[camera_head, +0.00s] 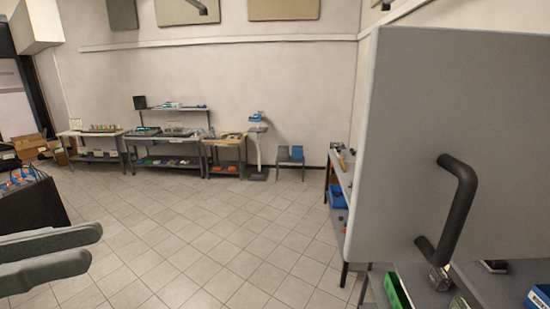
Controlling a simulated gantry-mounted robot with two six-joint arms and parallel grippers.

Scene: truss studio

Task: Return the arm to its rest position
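My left gripper (94,247) comes in at the lower left edge. My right gripper does not show. A large grey door-like panel (455,100) with a dark bar handle (460,200) fills the right side. My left gripper is far from the handle and touches nothing that I can see.
A shelf unit below and behind the panel holds a green bin (396,293) and a blue bin (540,297). A dark box with cables (30,203) stands at the left. Workbenches (165,140) line the far wall. The tiled floor (220,235) between is clear.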

